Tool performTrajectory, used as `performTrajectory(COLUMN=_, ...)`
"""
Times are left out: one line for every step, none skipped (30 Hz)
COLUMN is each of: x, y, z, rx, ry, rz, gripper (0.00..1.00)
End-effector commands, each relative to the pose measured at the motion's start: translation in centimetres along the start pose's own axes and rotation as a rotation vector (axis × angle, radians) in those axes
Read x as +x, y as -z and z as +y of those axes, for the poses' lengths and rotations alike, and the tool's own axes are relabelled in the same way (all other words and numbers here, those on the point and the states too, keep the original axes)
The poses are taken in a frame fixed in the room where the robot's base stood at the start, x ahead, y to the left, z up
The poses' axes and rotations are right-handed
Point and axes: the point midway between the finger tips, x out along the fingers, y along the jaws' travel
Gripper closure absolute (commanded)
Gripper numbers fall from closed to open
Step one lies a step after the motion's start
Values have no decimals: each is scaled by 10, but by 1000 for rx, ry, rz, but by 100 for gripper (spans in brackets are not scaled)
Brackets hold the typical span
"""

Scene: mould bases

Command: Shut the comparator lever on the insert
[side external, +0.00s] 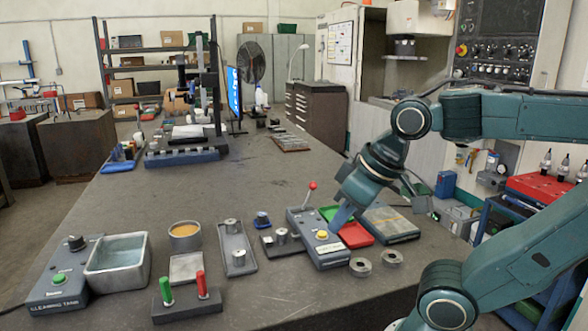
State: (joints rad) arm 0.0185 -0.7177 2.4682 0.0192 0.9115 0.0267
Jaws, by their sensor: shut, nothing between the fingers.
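A grey-blue box (328,255) that looks like the comparator stands near the front of the bench, with a yellow button on top. Its lever (309,196) stands up, tilted slightly right, with a red ball knob at the top. A dark base (266,242) touches or nearly touches the box's left side and carries small metal cylinders (281,236); I cannot tell which one is the insert.
A green and red tray (355,236) and a grey plate (390,222) lie right of the box. Two metal rings (375,262) lie in front. A long plate with cylinders (236,250), a cleaning tank (118,265) and red and green handles (184,290) stand left.

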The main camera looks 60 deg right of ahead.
Motion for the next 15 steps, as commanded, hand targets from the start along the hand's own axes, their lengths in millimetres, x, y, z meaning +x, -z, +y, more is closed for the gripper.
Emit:
performTrajectory(x=-1, y=5, z=3, rx=28, ry=-10, rz=-6, gripper=100)
performTrajectory(x=-1, y=8, z=5, rx=46, ry=-16, rz=-10, gripper=100)
performTrajectory(x=-2, y=12, z=9, rx=74, ry=-26, rz=-16, gripper=100)
performTrajectory(x=-2, y=16, z=11, rx=98, ry=-34, rz=-19, gripper=100)
performTrajectory(x=-3, y=20, z=14, rx=122, ry=-42, rz=-24, gripper=100)
performTrajectory(x=-4, y=26, z=18, rx=157, ry=-54, rz=-29, gripper=100)
performTrajectory(x=-4, y=30, z=22, rx=186, ry=-64, rz=-36, gripper=100)
performTrajectory(x=-5, y=34, z=26, rx=215, ry=-75, rz=-40, gripper=100)
performTrajectory(x=-5, y=40, z=31, rx=256, ry=-88, rz=-48, gripper=100)
performTrajectory(x=-6, y=45, z=35, rx=287, ry=-99, rz=-52, gripper=100)
performTrajectory(x=-6, y=49, z=39, rx=320, ry=-110, rz=-57, gripper=100)
performTrajectory(x=-6, y=55, z=44, rx=363, ry=-124, rz=-64, gripper=100)
performTrajectory(x=-6, y=60, z=49, rx=396, ry=-135, rz=-68, gripper=100)
performTrajectory(x=-6, y=64, z=53, rx=427, ry=-146, rz=-73, gripper=100)
performTrajectory(x=-6, y=70, z=59, rx=471, ry=-160, rz=-78, gripper=100)
